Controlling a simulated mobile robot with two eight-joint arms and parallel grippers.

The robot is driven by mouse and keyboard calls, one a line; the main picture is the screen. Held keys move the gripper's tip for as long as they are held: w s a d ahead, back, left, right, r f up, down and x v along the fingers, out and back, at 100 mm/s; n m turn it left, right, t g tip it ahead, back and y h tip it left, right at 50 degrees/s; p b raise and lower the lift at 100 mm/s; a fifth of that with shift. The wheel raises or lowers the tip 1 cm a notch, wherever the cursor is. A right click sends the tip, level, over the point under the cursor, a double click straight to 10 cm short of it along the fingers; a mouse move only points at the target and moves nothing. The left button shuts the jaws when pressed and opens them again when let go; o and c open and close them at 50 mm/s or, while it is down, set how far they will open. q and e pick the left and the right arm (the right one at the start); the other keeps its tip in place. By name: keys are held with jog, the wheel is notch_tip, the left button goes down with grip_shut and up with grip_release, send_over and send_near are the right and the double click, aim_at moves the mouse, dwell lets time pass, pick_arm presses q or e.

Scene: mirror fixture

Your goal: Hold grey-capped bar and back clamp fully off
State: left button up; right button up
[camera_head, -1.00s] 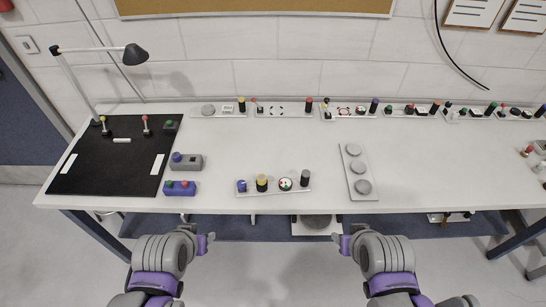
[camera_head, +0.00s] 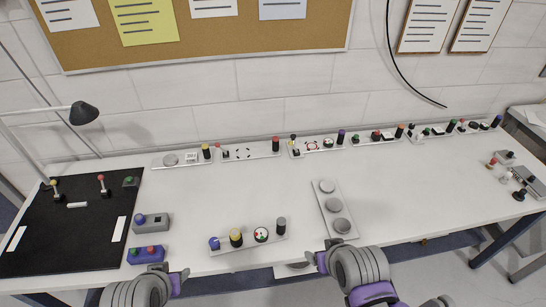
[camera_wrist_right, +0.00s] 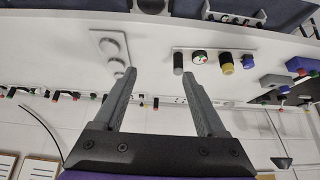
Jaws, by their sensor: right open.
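The grey-capped bar (camera_head: 262,241) lies near the table's front edge. It carries a blue-knobbed part (camera_head: 214,243), perhaps the clamp, at its left end, then a yellow-topped black cylinder (camera_head: 236,238), a round gauge (camera_head: 261,235) and a grey-capped post (camera_head: 281,225) at its right end. The bar also shows in the right wrist view (camera_wrist_right: 213,50). My right gripper (camera_head: 316,261) is open and empty, at the front edge, right of the bar. In the wrist view its fingers (camera_wrist_right: 160,80) are apart. My left gripper (camera_head: 180,281) is at the front edge, left of the bar; its opening is unclear.
A grey plate with three round discs (camera_head: 334,209) lies right of the bar. Two button boxes (camera_head: 152,222) and a black mat (camera_head: 85,228) with a lamp are at left. Several similar bars (camera_head: 249,152) line the back. The table's middle (camera_head: 210,190) is clear.

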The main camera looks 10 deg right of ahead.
jog(key=m+g+y, duration=0.4)
jog(key=m, duration=2.2)
send_near(282, 227)
jog(key=f, duration=0.1)
pick_arm(q)
jog(key=shift+s+f, duration=0.3)
jog(key=shift+f, duration=0.1)
pick_arm(e)
jog(key=x, duration=0.7)
jog(key=w+x, duration=0.1)
jog(key=x, duration=0.3)
jog(key=shift+w+d+f, duration=0.1)
jog(key=shift+d+f, duration=0.05)
jog(key=shift+d, duration=0.15)
grip_shut()
pick_arm(q)
jog(key=o, duration=0.4)
jog(key=shift+w+r, duration=0.1)
jog(key=shift+c, duration=0.2)
